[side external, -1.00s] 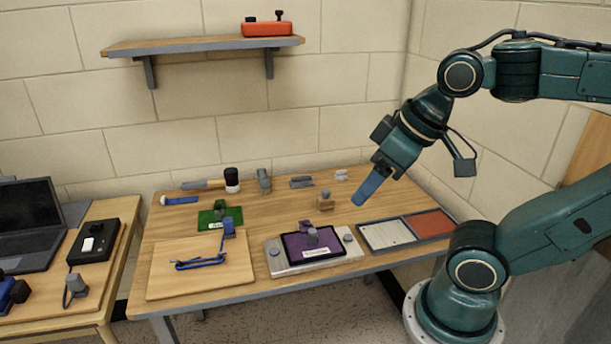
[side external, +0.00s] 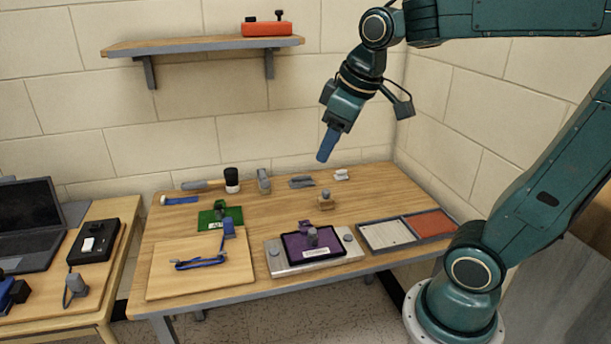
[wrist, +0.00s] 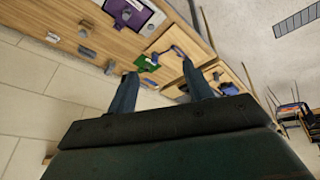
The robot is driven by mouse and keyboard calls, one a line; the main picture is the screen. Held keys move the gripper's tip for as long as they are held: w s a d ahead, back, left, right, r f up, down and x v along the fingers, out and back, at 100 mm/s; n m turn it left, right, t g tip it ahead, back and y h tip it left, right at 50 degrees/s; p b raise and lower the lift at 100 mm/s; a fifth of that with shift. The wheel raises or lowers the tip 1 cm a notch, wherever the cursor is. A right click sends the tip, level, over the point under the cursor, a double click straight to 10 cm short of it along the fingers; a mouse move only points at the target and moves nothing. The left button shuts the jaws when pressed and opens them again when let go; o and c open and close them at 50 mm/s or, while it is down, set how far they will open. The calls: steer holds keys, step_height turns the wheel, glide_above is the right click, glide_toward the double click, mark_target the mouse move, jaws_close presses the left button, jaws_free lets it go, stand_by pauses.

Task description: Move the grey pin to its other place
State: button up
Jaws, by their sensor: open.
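A grey knob-like pin (side external: 312,236) stands upright on the purple panel (side external: 297,250) at the front middle of the bench. A second grey-topped piece sits on a small tan block (side external: 326,201) behind it; I cannot tell for sure which is the task's grey pin. The purple panel also shows at the top of the wrist view (wrist: 150,22). My gripper (side external: 325,160), with blue fingers, hangs in the air above the back of the bench, well clear of every object. In the wrist view its two fingers (wrist: 158,74) stand apart with nothing held between them.
A mallet (side external: 232,180) and small grey parts line the back. A two-part tray (side external: 402,217), white and red, is at right. A shelf (side external: 190,46) juts from the wall.

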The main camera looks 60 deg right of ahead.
steer(key=w+d+f+n+g, duration=0.1)
steer(key=w+d+f+n, duration=0.1)
steer(key=w+d, duration=0.7)
steer(key=n+g, duration=0.3)
steer(key=n, duration=0.2)
glide_above(326, 190)
step_height(326, 190, down, 24)
steer(key=shift+y, duration=0.3)
steer(key=shift+f, duration=0.15)
steer(key=shift+f, duration=4.85)
steer(key=shift+c, duration=0.4)
